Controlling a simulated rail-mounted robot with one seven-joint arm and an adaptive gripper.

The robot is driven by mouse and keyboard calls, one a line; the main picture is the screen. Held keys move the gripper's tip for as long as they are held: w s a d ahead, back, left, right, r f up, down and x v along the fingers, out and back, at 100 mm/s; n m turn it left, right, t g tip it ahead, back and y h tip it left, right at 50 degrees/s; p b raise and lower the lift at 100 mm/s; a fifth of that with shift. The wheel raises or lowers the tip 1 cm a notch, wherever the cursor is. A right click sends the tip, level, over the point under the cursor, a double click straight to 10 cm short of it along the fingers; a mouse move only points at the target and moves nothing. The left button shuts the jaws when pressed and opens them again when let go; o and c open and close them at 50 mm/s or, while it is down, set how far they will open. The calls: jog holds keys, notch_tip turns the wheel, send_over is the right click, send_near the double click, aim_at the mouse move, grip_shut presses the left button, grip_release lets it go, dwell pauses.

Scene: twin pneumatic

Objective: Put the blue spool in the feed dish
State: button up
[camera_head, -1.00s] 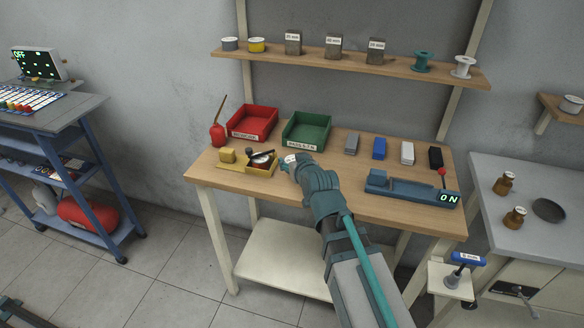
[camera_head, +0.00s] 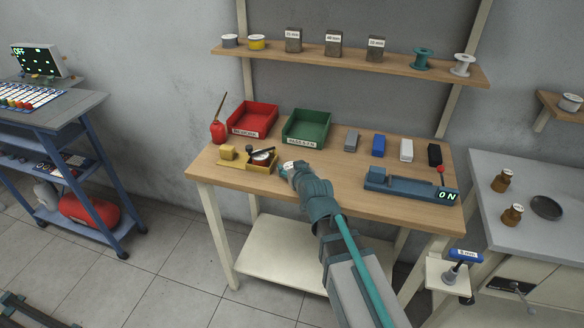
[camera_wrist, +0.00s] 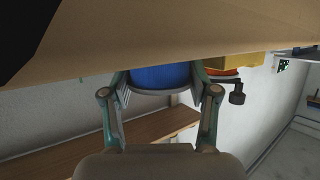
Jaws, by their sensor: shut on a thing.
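My gripper (camera_head: 289,170) is over the front left of the wooden workbench. In the wrist view my gripper (camera_wrist: 160,82) has its two fingers shut on the blue spool (camera_wrist: 160,76), a blue cylinder with a pale rim. In the head view a pale labelled top (camera_head: 288,166) shows at the gripper's end, and the blue is hidden. A dark round dish (camera_head: 547,207) lies on the grey right-hand bench. Neither dish is labelled as the feed dish.
Red (camera_head: 240,132) and green (camera_head: 300,143) labelled bins stand at the bench's back. A red oil can (camera_head: 218,132) is at the left. Several small blocks line the right side, behind a blue device (camera_head: 410,187) reading ON. The bench centre is clear.

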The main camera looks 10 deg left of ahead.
jog(key=shift+f, duration=0.15)
jog(key=o, duration=1.3)
jog(key=shift+c, duration=0.2)
jog(key=shift+s+r, duration=0.2)
jog(key=shift+r, duration=0.05)
jog(key=b+v, duration=0.1)
jog(key=v, duration=0.3)
jog(key=shift+s+d, duration=0.2)
jog(key=shift+s, duration=0.05)
jog(key=shift+s+f+b, duration=0.1)
jog(key=shift+f+b, duration=0.05)
jog(key=shift+b, duration=1.7)
jog(key=shift+b, duration=0.55)
